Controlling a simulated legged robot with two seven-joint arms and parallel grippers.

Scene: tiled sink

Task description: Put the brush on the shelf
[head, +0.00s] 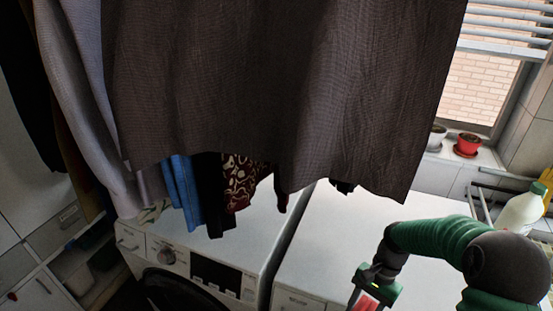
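No brush can be made out in the head view. A shelf unit (75,275) with open compartments stands at the lower left, partly hidden by hanging clothes; I cannot tell whether it is the task's shelf. My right arm comes in from the right, over the right white machine. Its green and dark gripper (366,300) is at the bottom edge, with a red patch on or in it. Its fingertips are cut off, so its opening and any held thing cannot be told. My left gripper is not in view.
Dark hanging cloth (270,80) fills the upper middle and hides much behind it. Two white machines stand below, the left a washer (190,265) and the right one (400,212) with a mostly bare top. A white bottle (519,214) stands at right. Pots (467,144) line the windowsill.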

